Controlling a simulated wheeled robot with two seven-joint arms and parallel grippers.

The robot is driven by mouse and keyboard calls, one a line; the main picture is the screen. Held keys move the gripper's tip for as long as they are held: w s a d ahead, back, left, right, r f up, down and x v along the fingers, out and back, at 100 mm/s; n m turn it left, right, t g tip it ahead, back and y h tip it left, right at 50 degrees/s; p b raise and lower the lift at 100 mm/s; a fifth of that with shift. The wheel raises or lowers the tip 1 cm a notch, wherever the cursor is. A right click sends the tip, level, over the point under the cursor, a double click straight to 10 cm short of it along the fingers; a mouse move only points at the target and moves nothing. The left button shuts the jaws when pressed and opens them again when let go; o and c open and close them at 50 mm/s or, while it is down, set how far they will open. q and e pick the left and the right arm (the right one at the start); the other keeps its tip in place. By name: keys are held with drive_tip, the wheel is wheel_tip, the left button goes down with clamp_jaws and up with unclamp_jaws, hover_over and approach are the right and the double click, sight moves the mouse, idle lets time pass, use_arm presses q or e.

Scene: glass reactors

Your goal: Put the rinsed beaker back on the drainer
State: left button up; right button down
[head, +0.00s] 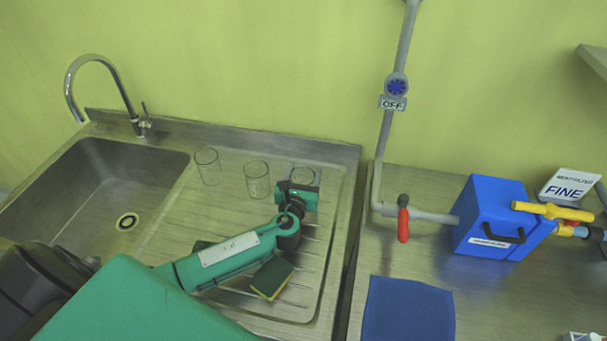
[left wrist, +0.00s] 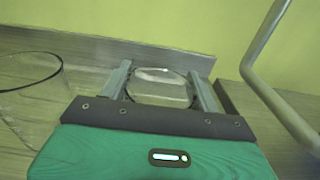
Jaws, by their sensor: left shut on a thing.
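My left gripper (head: 299,189) is over the right part of the ribbed steel drainer (head: 225,235), near its back edge. It is shut on a clear glass beaker (head: 303,175); in the left wrist view the beaker (left wrist: 160,88) sits between the two fingers (left wrist: 160,95). The gripper hides the beaker's lower part, so I cannot tell whether it touches the drainer. Two more clear beakers stand on the drainer to the left, a middle one (head: 257,180) and a far left one (head: 208,167). My right gripper is not in view.
The sink basin (head: 90,190) with a tap (head: 110,75) is at the left. A green and yellow sponge (head: 271,278) lies on the drainer under my arm. Right of the drainer are a pipe with a red-handled valve (head: 403,218), a blue box (head: 490,220) and a blue cloth (head: 408,310).

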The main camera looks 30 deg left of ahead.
use_arm(q)
drive_tip(key=o, duration=1)
drive_tip(key=b+v, duration=0.2)
drive_tip(key=v, duration=0.8)
drive_tip(key=shift+s+d, duration=0.1)
drive_tip(key=shift+s, duration=0.15)
drive_tip(key=shift+s+d+r, duration=0.15)
drive_tip(key=shift+s, duration=0.55)
